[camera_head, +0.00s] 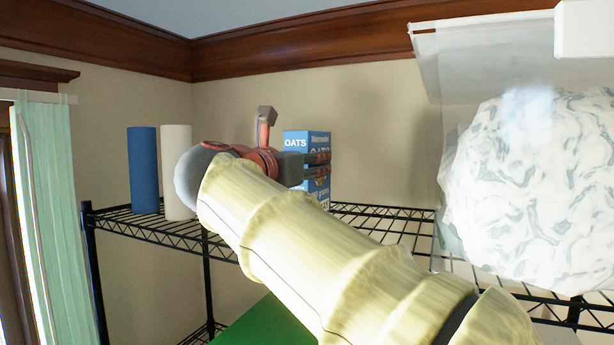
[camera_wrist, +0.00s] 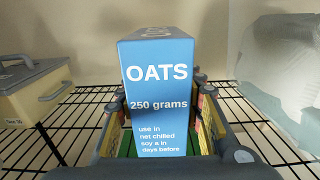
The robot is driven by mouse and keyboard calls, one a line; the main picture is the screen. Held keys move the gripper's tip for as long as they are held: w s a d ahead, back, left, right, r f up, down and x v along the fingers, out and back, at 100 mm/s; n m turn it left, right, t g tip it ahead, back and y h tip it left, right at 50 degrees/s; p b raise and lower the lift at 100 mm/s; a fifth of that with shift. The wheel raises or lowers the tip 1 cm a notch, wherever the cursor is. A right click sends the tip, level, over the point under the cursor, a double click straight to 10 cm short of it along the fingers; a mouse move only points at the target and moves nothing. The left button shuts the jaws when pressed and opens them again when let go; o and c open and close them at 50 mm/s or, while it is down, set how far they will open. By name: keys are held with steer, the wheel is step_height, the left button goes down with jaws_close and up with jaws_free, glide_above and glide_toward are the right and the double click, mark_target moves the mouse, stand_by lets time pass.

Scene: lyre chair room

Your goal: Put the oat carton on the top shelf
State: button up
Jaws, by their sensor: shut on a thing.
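The oat carton (camera_head: 308,140) is a blue box with white lettering, upright over the black wire top shelf (camera_head: 388,212). My gripper (camera_head: 321,164) comes from the left in the head view, and its dark fingers are shut around the carton. In the wrist view the carton (camera_wrist: 158,70) fills the middle, with a finger on each side. The wire shelf (camera_wrist: 262,128) shows behind and below it. The carton's base is hidden, so I cannot tell whether it touches the wires.
A blue roll (camera_head: 143,170) and a white roll (camera_head: 177,172) stand on the shelf's left. A large marbled white bundle (camera_head: 540,190) fills the right. A yellow box with a grey lid (camera_wrist: 35,95) sits left of the carton in the wrist view. Bare wire flanks the carton.

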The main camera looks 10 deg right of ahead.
steer(key=shift+f, duration=1.35)
steer(key=shift+f, duration=0.15)
steer(key=o, duration=1.3)
steer(key=shift+o, duration=0.5)
steer(key=shift+s+a, duration=0.2)
steer(key=b+v, duration=0.2)
steer(key=v, duration=0.9)
steer(key=shift+s, duration=0.25)
steer(key=shift+a, duration=0.15)
